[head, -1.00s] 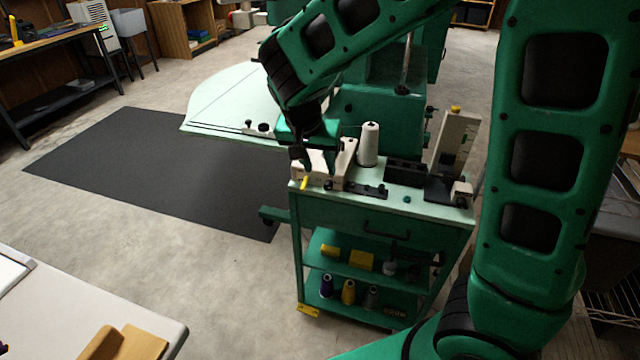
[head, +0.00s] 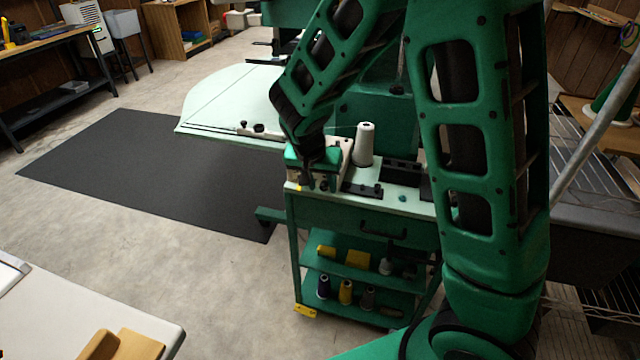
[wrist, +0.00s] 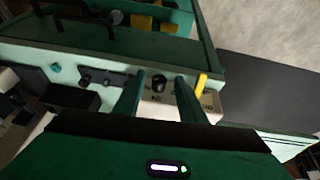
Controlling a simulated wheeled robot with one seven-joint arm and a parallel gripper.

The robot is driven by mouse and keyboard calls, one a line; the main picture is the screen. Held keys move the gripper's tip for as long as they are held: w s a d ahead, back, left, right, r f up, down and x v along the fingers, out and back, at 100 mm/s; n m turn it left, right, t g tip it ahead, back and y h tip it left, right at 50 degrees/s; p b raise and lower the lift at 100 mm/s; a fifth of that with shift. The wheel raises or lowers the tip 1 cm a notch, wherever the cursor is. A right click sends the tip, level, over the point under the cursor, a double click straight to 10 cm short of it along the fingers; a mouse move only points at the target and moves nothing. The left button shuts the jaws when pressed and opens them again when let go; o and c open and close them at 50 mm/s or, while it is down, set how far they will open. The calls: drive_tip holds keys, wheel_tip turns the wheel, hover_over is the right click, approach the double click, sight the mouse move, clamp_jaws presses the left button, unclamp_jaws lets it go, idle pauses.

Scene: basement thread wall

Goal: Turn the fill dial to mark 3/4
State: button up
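The fill dial appears to be the small black knob (wrist: 159,82) on a cream block (wrist: 165,104) with dark markings, seen in the wrist view. The markings are too small to read. My gripper (wrist: 160,84) is open, with one green finger on each side of the knob in the picture. I cannot tell whether either finger touches it. A yellow pointer or lever (wrist: 201,85) stands just right of the right finger. In the head view my gripper (head: 308,180) is over the cream block at the cart's left end, and largely hides the dial.
The green cart (head: 365,213) has a pale top with a white thread cone (head: 364,145) and a dark rail with small knobs (head: 362,190). Spools stand on its lower shelves. A pale green table (head: 225,105) lies behind left. The dark floor mat (head: 140,165) is clear.

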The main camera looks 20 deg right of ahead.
clamp_jaws()
drive_tip(key=shift+a, duration=0.1)
drive_tip(key=h, duration=0.1)
drive_tip(key=g+h, duration=0.1)
drive_tip(key=a+g+h, duration=0.1)
drive_tip(key=shift+w+f+n+h, duration=0.15)
drive_tip(key=shift+w+n+h, duration=0.15)
drive_tip(key=shift+w+n, duration=0.1)
drive_tip(key=shift+w+a+f+n+g+h, duration=0.15)
drive_tip(key=shift+n+g+h, duration=0.1)
drive_tip(key=shift+g+h, duration=0.45)
drive_tip(key=shift+a+f+n+g+h, duration=0.1)
drive_tip(key=shift+n+g+h, duration=0.25)
drive_tip(key=shift+h, duration=0.65)
